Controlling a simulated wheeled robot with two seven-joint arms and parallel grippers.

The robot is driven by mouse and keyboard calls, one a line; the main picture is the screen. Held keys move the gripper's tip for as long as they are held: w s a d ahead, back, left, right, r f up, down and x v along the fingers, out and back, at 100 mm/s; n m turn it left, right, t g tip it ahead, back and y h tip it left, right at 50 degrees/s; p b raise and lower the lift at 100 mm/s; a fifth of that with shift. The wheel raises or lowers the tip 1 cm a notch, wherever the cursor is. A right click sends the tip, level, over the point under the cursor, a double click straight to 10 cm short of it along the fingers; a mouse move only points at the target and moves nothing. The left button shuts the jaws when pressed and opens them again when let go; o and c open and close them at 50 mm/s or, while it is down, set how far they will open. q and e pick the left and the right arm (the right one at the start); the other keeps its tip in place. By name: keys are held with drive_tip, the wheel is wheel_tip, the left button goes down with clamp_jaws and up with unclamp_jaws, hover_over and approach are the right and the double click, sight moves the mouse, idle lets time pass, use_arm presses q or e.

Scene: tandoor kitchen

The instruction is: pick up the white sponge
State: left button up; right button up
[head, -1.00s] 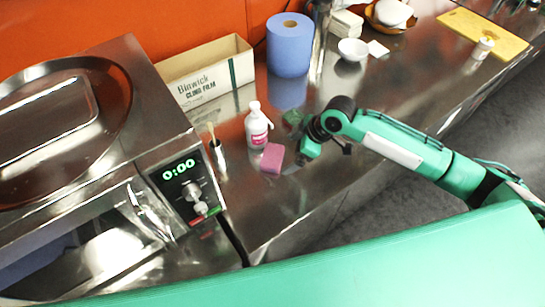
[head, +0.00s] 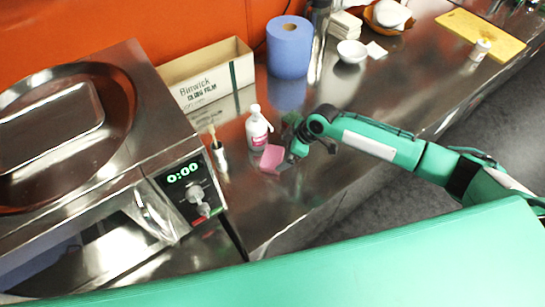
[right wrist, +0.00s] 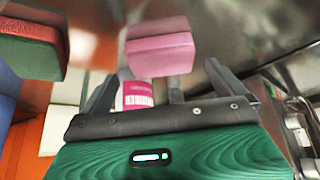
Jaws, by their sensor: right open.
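A pink sponge (head: 272,157) lies on the steel counter beside the white bottle; it also shows at the top middle of the right wrist view (right wrist: 160,48). My right gripper (head: 288,158) is open beside the pink sponge, at its right. In the right wrist view the sponge lies between and ahead of the spread fingers (right wrist: 163,88), and I cannot tell if they touch it. A small flat white piece (head: 377,50) lies by the white bowl; I cannot tell whether it is a sponge. My left gripper is not in view.
The white bottle with a pink label (head: 257,128) stands close behind the sponge. A blue roll (head: 289,48) stands behind.

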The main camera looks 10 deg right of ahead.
sight(273, 156)
drive_tip(key=shift+w+a+f+p, duration=0.1)
drive_tip(key=shift+a+p, duration=0.25)
drive_tip(key=shift+p, duration=0.05)
drive_tip(key=p+x, duration=0.1)
drive_tip(key=x, duration=0.2)
drive_tip(key=shift+w+a+p, duration=0.1)
drive_tip(key=shift+a+p, duration=0.2)
drive_tip(key=shift+w+a+f, duration=0.1)
drive_tip(key=shift+a+f, duration=0.05)
drive_tip(key=shift+f, duration=0.35)
drive_tip(key=shift+c, duration=0.2)
drive_tip(key=c, duration=0.7)
